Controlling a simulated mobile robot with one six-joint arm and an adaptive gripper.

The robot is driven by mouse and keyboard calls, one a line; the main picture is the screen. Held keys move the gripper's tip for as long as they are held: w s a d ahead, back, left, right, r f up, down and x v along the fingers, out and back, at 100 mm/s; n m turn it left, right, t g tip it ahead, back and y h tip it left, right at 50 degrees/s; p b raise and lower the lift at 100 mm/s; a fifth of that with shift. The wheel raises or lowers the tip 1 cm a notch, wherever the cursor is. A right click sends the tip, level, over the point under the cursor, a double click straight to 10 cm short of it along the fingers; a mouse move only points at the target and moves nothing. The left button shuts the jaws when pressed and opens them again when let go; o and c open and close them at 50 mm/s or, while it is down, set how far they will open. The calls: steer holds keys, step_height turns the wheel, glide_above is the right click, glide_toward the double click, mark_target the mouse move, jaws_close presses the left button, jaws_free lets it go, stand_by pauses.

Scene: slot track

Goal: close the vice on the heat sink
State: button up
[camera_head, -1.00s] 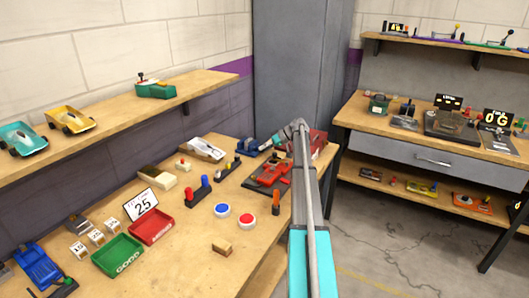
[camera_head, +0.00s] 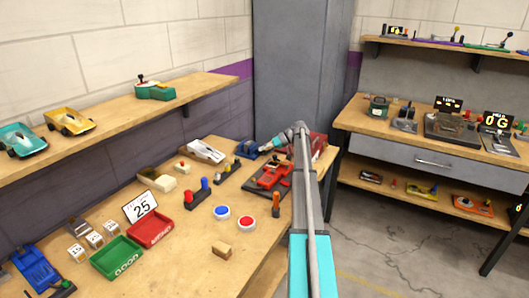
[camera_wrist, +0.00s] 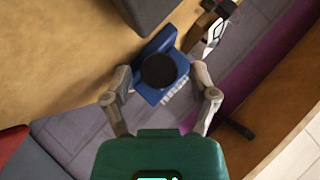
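A blue device with a dark round knob (camera_wrist: 158,72) lies below my gripper in the wrist view; it looks like the vice. It also shows as the blue device (camera_head: 246,149) near the back of the bench in the head view. Pale ridges (camera_wrist: 177,91) beside the knob may be the heat sink, but I cannot tell for sure. My gripper (camera_wrist: 160,80) is open, one finger on each side of the knob with gaps to it. In the head view my gripper (camera_head: 271,146) is just right of the blue device. The jaw opening is not clear.
A white car (camera_head: 206,151) stands left of the blue device, and a red and dark machine (camera_head: 270,178) is in front of it. Another blue device (camera_head: 36,268) sits at the bench's lower left. Red and green trays (camera_head: 148,230) and two buttons (camera_head: 234,217) fill the middle.

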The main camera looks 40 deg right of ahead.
steer(key=shift+r+p, duration=0.1)
steer(key=shift+p, duration=0.25)
steer(key=shift+s+a+r+n+h+p, duration=0.1)
steer(key=shift+a+n+h+p, duration=0.1)
steer(key=shift+n+h+p, duration=0.45)
steer(key=n+t+h+p, duration=0.1)
steer(key=h, duration=0.2)
steer(key=shift+s+a+p, duration=0.1)
steer(key=shift+p, duration=0.2)
steer(key=shift+a+n+t+h, duration=0.1)
steer(key=shift+n+t+h, duration=0.55)
steer(key=shift+h, duration=0.5)
steer(key=shift+a+n+t+h, duration=0.1)
steer(key=shift+n+t+h, duration=0.35)
steer(key=shift+n+h, duration=0.55)
steer(key=p+v, duration=0.9)
steer(key=v, duration=0.5)
steer(key=shift+a+r, duration=0.1)
steer(key=shift+r, duration=0.05)
steer(key=s+a+m+g+y+p, duration=0.1)
steer(key=a+m+g+p, duration=0.1)
steer(key=a, duration=2.4)
steer(key=shift+g+p, duration=0.85)
steer(key=shift+g, duration=0.25)
